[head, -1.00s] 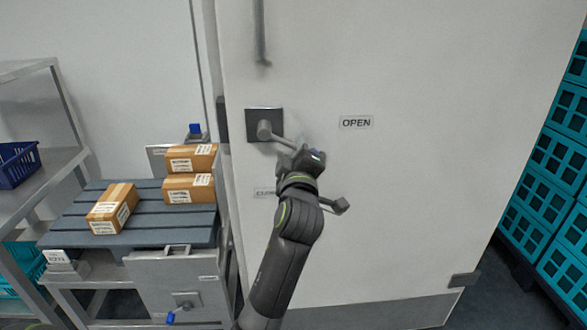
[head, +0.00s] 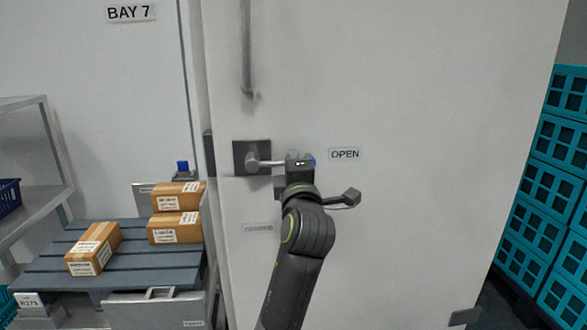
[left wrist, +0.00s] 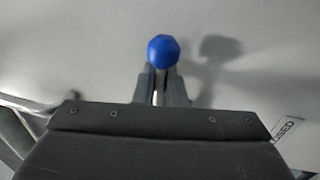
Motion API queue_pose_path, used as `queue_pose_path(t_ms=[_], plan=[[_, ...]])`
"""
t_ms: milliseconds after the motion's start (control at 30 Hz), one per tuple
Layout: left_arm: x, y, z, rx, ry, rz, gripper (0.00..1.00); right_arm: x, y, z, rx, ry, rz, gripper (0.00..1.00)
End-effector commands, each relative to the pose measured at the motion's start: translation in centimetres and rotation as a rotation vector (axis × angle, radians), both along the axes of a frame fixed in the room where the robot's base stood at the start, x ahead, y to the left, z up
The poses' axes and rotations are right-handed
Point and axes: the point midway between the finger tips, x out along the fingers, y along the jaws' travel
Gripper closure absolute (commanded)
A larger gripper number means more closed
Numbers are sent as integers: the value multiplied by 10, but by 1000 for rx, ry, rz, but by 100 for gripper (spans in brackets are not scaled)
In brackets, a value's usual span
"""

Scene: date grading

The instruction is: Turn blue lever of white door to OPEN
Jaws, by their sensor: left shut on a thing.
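The white door (head: 420,120) fills the middle of the head view. Its lever (head: 268,162) runs from a dark square plate (head: 243,146) almost level to the right, towards the OPEN label (head: 345,154). My right gripper is out of view.
A long vertical grey handle (head: 246,50) is above the lever plate. Left of the door stands a grey slatted pallet (head: 50,272) with several brown boxes (head: 93,249). Teal crates (head: 540,190) are stacked at the far right. The door face right of the lever is clear.

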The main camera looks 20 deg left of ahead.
Motion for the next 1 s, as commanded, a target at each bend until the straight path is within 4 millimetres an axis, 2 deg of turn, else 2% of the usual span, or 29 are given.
queue_pose_path(t_ms=[433,467,567,1000], plan=[[0,0,4,-6,-12,1,100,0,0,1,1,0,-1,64],[0,0,4,-6,-13,1,86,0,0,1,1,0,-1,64],[0,0,4,-5,-11,1,73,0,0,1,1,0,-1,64],[-1,-2,-2,-8,-7,-5,72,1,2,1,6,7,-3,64]])
